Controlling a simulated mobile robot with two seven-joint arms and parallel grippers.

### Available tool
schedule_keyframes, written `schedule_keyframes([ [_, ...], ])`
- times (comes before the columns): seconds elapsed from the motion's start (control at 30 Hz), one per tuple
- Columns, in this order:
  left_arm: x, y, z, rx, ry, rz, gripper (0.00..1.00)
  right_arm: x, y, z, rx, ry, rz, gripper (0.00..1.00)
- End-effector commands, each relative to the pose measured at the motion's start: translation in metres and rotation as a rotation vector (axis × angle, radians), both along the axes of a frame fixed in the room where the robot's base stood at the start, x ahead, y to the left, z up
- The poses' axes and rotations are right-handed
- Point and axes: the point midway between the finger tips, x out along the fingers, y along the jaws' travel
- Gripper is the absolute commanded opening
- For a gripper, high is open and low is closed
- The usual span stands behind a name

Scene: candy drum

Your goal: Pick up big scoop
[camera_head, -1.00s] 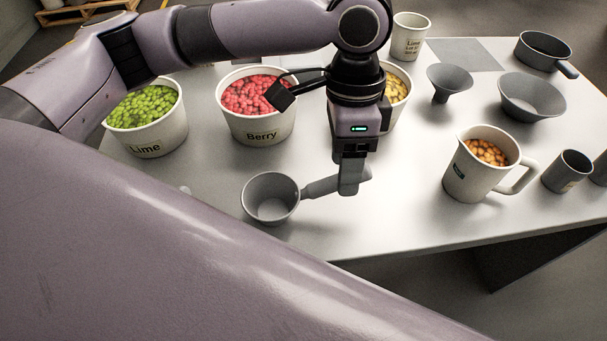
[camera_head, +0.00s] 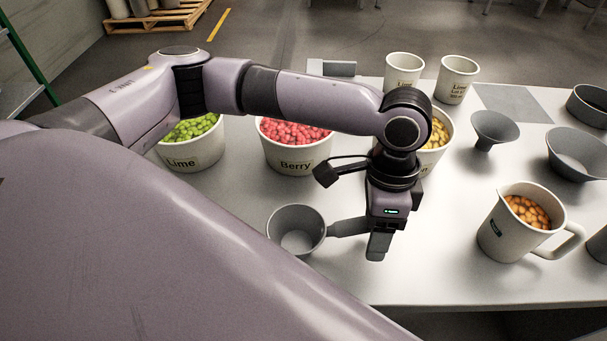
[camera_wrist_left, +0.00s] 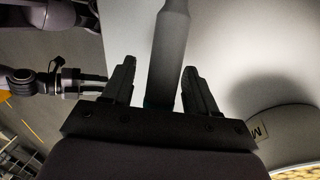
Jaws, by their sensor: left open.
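The big scoop (camera_head: 297,241) is a grey round cup with a straight handle, on the white table near its front edge. Its cup opens upward and its handle points right. My left gripper (camera_head: 378,252) points down at the handle's far end, hiding that end in the head view. In the left wrist view, the grey handle (camera_wrist_left: 170,45) lies between the two open fingers of this gripper (camera_wrist_left: 160,75), with a gap on each side. What looks like part of my right arm (camera_wrist_left: 50,82) shows at the left there; its jaw state is unclear.
Tubs of lime (camera_head: 190,158), berry (camera_head: 297,155) and yellow candy (camera_head: 440,128) stand behind the scoop. A jug of orange candy (camera_head: 505,240) stands to the right. A funnel (camera_head: 494,128) and a grey bowl (camera_head: 578,160) are farther back. Table around the scoop is clear.

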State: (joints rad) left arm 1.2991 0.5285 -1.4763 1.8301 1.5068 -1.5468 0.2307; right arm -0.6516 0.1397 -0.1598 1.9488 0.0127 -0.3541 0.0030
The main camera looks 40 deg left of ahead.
Motion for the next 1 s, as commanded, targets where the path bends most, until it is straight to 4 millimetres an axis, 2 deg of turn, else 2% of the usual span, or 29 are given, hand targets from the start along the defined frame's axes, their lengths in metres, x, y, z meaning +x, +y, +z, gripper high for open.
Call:
schedule_keyframes([
  [0.07, 0.000, 0.000, 0.000, 0.000, 0.000, 0.000, 0.58, 0.000, 0.000, 0.000, 0.000, 0.000, 0.000, 0.43],
  [0.23, 0.000, 0.000, 0.000, 0.000, 0.000, -0.001, 0.06, 0.000, 0.000, 0.000, 0.000, 0.000, 0.000, 0.43],
  [0.27, 0.000, 0.000, 0.000, 0.000, 0.000, -0.001, 0.00, 0.000, 0.000, 0.000, 0.000, 0.000, 0.000, 0.43],
  [0.57, 0.000, 0.000, 0.002, 0.000, 0.000, -0.001, 0.00, 0.000, 0.000, 0.000, 0.000, -0.001, 0.000, 0.43],
  [0.73, 0.000, 0.000, 0.013, -0.001, -0.001, -0.001, 0.00, 0.001, 0.000, 0.002, -0.001, -0.002, 0.000, 0.43],
  [0.87, 0.000, 0.000, 0.033, -0.001, -0.003, -0.003, 0.00, 0.001, 0.000, 0.004, -0.001, -0.002, 0.000, 0.43],
  [1.0, 0.001, -0.001, 0.069, -0.002, -0.005, -0.002, 0.00, 0.001, 0.000, 0.007, -0.001, -0.003, 0.000, 0.43],
])
